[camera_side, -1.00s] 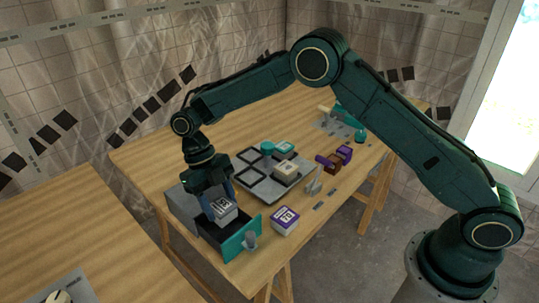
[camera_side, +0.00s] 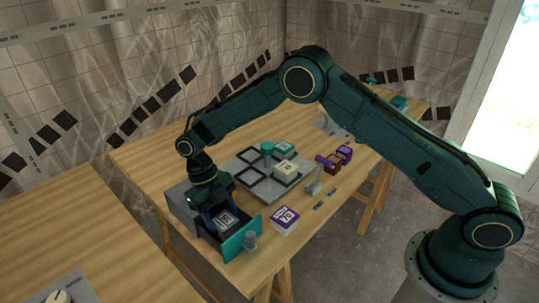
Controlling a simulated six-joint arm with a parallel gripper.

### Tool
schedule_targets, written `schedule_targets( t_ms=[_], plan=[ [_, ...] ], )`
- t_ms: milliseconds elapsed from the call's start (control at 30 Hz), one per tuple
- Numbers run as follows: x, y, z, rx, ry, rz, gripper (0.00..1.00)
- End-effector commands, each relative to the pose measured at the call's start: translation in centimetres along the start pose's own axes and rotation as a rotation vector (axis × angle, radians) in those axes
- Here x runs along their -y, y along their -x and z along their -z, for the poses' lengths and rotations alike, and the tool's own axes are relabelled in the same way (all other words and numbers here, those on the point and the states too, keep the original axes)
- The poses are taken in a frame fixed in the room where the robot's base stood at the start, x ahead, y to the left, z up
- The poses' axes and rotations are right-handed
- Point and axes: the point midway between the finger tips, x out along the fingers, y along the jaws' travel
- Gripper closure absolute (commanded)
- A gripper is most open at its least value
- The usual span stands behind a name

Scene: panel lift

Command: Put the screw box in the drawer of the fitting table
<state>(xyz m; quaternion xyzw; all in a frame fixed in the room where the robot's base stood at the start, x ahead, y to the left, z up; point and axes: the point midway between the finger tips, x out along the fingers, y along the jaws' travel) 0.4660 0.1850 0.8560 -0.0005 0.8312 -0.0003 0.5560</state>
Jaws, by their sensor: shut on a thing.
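The grey screw box (camera_side: 227,218) with a black-and-white printed label is between the fingers of my gripper (camera_side: 222,220). My gripper points down and is shut on the box. The box is down inside the open drawer (camera_side: 239,239), which has a teal front and a round grey knob. Its underside is hidden, so I cannot tell whether it touches the drawer floor. The drawer sticks out of a grey housing (camera_side: 180,203) on the near left part of the wooden fitting table (camera_side: 150,158).
A purple-and-white box (camera_side: 285,220) stands right of the drawer. Behind is a grey tray (camera_side: 250,187) with a pale box (camera_side: 286,169) and teal parts. A grey upright bracket (camera_side: 314,183) and purple-and-brown pieces (camera_side: 330,164) lie further right.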

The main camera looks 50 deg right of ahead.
Motion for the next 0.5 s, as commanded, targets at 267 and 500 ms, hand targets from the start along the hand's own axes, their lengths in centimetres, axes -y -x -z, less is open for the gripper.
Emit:
schedule_targets(
  t_ms=[267, 500],
  plan=[
    [0.00, -0.25, -0.11, 0.000, 0.000, 0.000, 0.45],
    [0.00, -0.24, -0.10, 0.000, 0.000, 0.000, 0.40]
  ],
)
